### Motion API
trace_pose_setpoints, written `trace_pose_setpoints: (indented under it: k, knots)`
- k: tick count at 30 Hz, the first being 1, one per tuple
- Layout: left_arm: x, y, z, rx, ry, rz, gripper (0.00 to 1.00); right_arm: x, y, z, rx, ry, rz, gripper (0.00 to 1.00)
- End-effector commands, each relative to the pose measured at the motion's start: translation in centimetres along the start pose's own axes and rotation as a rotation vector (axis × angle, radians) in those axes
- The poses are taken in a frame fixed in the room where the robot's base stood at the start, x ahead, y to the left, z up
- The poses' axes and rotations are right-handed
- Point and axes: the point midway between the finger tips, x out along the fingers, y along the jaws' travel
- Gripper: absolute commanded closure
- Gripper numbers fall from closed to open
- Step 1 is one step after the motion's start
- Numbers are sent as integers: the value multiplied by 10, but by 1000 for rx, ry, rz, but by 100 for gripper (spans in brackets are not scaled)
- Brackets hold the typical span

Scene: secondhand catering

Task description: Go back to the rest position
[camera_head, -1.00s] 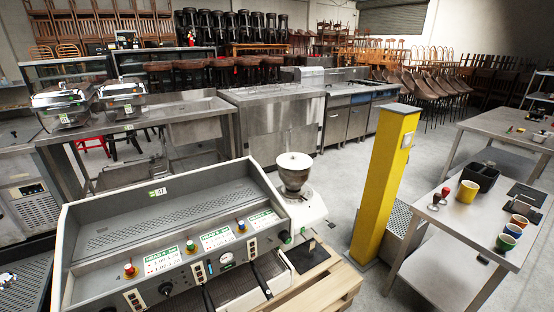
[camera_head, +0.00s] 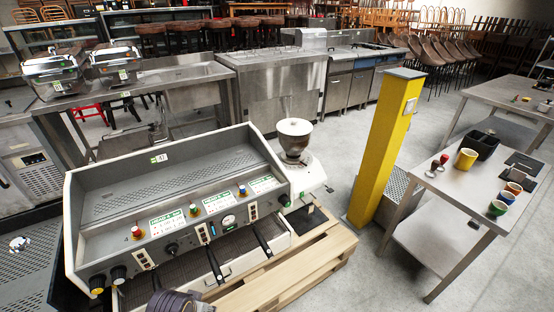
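Neither of my grippers can be made out in the head view. A dark, ridged, rounded thing (camera_head: 180,303) is cut off by the bottom edge; I cannot tell what it is. In front stands a white-and-grey espresso machine (camera_head: 165,170) with coloured knobs, price cards and black handles.
A wooden pallet (camera_head: 290,270) lies under the machine's right side. A yellow post (camera_head: 385,150) stands right of it. A steel table (camera_head: 455,195) at right holds a yellow mug (camera_head: 466,158), smaller cups and a black bin (camera_head: 481,145). Grey floor shows between.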

Motion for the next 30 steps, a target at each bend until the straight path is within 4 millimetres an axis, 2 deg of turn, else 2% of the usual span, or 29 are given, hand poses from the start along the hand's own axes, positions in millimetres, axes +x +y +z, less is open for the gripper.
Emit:
trace_pose_setpoints:
  k: [6, 14, 23, 30]
  knots:
    - [53, -1, 11, 6, -19, -3, 56, -1, 1, 9, -1, -12, 1, 55]
    - [113, -2, 33, 13, -40, -6, 56, -3, 2, 12, -2, -13, 1, 55]
    - [177, -5, 68, 20, -62, -10, 56, -5, 4, 18, -3, -16, 3, 55]
    - [222, -9, 103, 26, -81, -14, 56, -7, 5, 20, -5, -18, 4, 55]
